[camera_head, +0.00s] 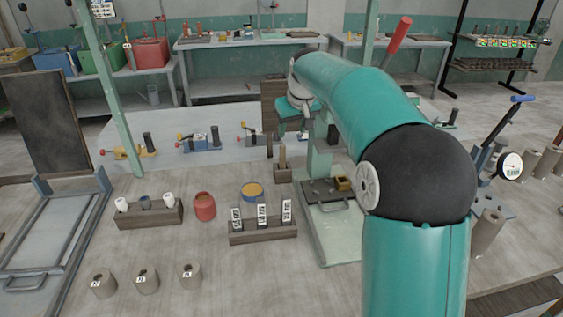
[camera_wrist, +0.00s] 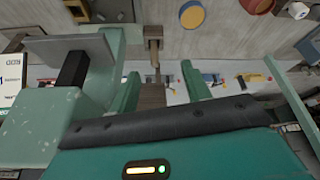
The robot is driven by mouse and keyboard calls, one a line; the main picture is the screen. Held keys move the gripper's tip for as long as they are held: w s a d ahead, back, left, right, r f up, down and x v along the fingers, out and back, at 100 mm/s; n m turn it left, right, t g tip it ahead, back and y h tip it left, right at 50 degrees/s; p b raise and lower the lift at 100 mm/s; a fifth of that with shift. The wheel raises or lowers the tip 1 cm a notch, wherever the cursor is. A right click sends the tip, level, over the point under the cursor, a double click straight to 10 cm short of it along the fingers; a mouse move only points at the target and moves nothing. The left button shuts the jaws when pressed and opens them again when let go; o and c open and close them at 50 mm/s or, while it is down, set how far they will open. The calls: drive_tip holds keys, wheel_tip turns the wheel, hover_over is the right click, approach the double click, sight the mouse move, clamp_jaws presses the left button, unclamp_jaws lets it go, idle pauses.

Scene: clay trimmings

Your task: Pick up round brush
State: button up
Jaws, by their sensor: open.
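I cannot pick out the round brush with certainty. A small wooden block with an upright wooden piece (camera_head: 282,157) stands on the bench in the head view, left of the green machine. The same block and upright appear to show in the wrist view (camera_wrist: 153,36), beyond and between my fingers. My gripper (camera_head: 293,131) hangs above and behind this block in the head view. In the wrist view my gripper (camera_wrist: 160,71) has its two green fingers apart, with nothing seen held between them. Part of the gripper is hidden behind my arm in the head view.
The green machine (camera_head: 319,160) stands close to the right of my gripper. A wooden rack with labelled tags (camera_head: 263,234), a red pot (camera_head: 204,207) and a yellow-topped pot (camera_head: 251,192) stand to the left. Bare bench lies around the grey cylinders (camera_head: 147,281).

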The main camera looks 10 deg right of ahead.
approach(282, 145)
drive_tip(key=s+f, duration=0.1)
drive_tip(key=f, duration=0.1)
drive_tip(key=shift+n+y, duration=0.3)
drive_tip(key=x, duration=0.9)
drive_tip(key=d+x, duration=0.1)
drive_tip(key=x, duration=0.3)
drive_tip(key=shift+d+f, duration=0.1)
drive_tip(key=shift+f, duration=0.2)
clamp_jaws()
wheel_tip(282, 145, up, 10)
drive_tip(key=shift+r, duration=0.1)
